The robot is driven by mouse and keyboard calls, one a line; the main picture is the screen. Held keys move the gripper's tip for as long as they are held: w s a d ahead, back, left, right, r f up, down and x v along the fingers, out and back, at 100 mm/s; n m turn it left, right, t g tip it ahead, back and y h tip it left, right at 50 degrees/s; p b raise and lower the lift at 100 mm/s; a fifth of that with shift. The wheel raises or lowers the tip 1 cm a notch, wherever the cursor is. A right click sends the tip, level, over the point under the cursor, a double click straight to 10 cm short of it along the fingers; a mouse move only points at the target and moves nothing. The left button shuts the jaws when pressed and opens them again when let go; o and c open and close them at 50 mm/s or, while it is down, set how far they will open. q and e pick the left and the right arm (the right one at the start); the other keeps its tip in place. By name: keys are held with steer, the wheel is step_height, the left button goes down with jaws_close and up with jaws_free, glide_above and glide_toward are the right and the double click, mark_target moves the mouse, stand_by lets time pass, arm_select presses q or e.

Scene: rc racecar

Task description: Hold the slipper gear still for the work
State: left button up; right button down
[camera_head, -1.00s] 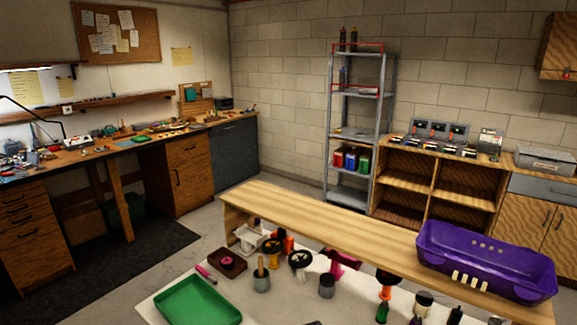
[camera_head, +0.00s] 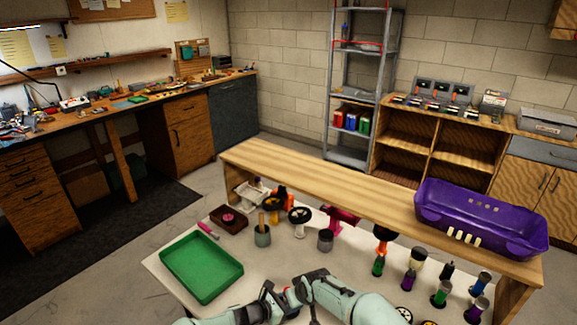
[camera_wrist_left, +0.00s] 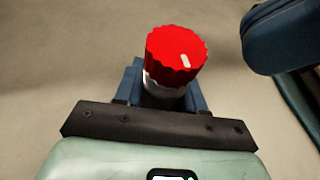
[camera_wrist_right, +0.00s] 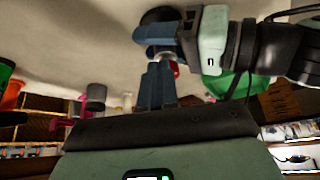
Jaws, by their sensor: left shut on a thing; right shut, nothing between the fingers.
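My left gripper (camera_wrist_left: 160,88) is shut on a pale cylinder with a red ribbed cap (camera_wrist_left: 176,54) bearing a white mark. I cannot tell whether this piece is the slipper gear. A bit of its red also shows in the right wrist view (camera_wrist_right: 175,69), beside the left gripper's blue fingers (camera_wrist_right: 158,36). My right gripper (camera_wrist_right: 157,70) is shut and empty, with its fingertips close to the left gripper; contact is unclear. In the head view, both grippers are close together above the front of the white table (camera_head: 330,272), and my arms hide part of it.
A green tray (camera_head: 202,267) lies at the table's left. Cups and bottles, including a grey cup (camera_head: 325,240), stand along the middle and right. A raised wooden shelf (camera_head: 330,191) runs behind them and carries a purple bin (camera_head: 480,222). Wheels (camera_head: 404,312) lie at the front right.

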step_height(320, 180, up, 5)
steer(key=shift+f, duration=0.2)
stand_by(0.3)
arm_select(q)
steer(key=o, duration=1.2)
steer(key=shift+c, duration=0.2)
steer(key=shift+a, duration=0.1)
steer(key=v, duration=1.2)
steer(key=shift+r, duration=0.1)
